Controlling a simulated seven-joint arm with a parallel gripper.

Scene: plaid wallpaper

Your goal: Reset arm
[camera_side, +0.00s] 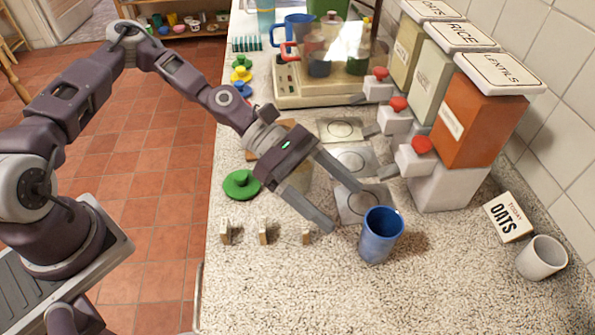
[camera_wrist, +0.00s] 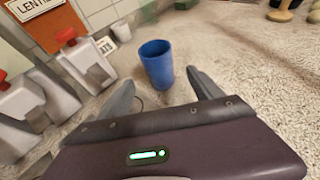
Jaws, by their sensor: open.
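My gripper (camera_side: 346,206) is open, with its two fingers spread low over the speckled counter. A blue cup (camera_side: 380,236) stands upright on the counter just beyond the fingertips. In the wrist view the blue cup (camera_wrist: 157,64) shows ahead of the open fingers (camera_wrist: 160,85), and nothing is visible between them. In the side view the cup looks close to the fingertips; I cannot tell whether they touch it.
Three dispensers stand along the wall, the nearest an orange lentils box (camera_side: 480,118). An oats card (camera_side: 508,217) and a white cup (camera_side: 541,257) are at right. A green lid (camera_side: 241,185) and small wooden pieces (camera_side: 263,232) lie left. The front counter (camera_side: 400,300) is clear.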

